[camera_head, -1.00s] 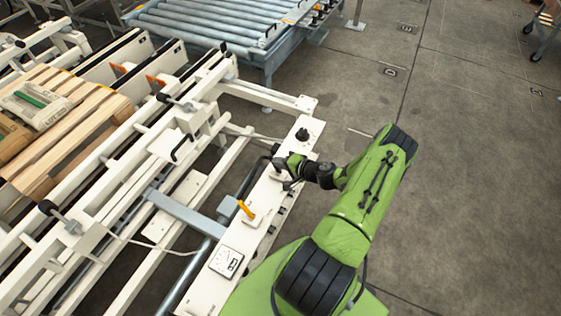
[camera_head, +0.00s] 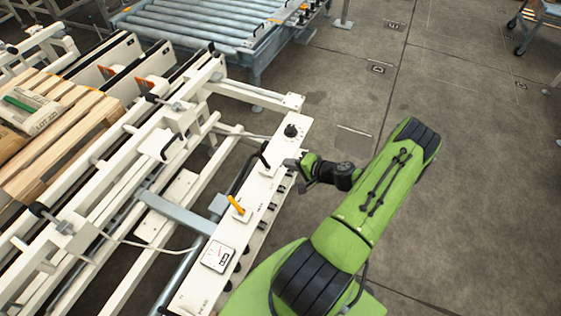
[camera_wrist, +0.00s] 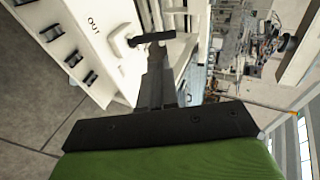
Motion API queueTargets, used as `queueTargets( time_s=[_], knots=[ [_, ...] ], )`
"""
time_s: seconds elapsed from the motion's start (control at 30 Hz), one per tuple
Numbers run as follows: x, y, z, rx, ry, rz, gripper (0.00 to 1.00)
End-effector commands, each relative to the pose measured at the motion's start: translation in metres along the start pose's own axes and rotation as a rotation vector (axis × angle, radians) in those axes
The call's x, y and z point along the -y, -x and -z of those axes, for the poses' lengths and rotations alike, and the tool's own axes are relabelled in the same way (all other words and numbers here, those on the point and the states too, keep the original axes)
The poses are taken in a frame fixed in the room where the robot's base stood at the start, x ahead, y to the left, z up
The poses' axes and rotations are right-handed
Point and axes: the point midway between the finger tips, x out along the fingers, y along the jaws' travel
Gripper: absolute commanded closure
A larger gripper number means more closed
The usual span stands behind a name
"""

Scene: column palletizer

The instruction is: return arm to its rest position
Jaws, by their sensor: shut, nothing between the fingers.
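My green arm (camera_head: 372,190) reaches up and to the right in the head view, then bends back left at its black wrist. My gripper (camera_head: 297,165) is at the right edge of the white control panel (camera_head: 258,185), close to a black lever (camera_head: 264,155). In the wrist view the dark fingers of my gripper (camera_wrist: 158,60) are together with nothing held. A black handle (camera_wrist: 150,38) on the white panel shows just past the fingertips, near the word OUT; I cannot tell whether they touch.
The panel also bears an orange lever (camera_head: 236,205), a black knob (camera_head: 290,131) and a gauge (camera_head: 218,256). A white frame with a wooden pallet (camera_head: 75,140) is on the left. A roller conveyor (camera_head: 205,25) is at the back.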

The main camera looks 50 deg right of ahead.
Motion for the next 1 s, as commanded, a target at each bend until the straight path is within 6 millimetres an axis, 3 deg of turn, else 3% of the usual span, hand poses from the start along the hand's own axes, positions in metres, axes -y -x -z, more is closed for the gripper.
queueTargets(
  time_s=[0.1,0.2,0.83,0.93,1.0],
  knots=[
    [-0.002,0.021,0.001,-0.003,-0.001,-0.002,1.00],
    [-0.001,0.029,0.000,0.000,-0.001,0.000,1.00],
    [-0.001,0.030,0.000,0.003,0.003,-0.002,1.00],
    [0.017,0.027,-0.007,0.066,0.072,-0.034,1.00],
    [0.045,0.023,-0.021,0.163,0.180,-0.088,1.00]
  ],
)
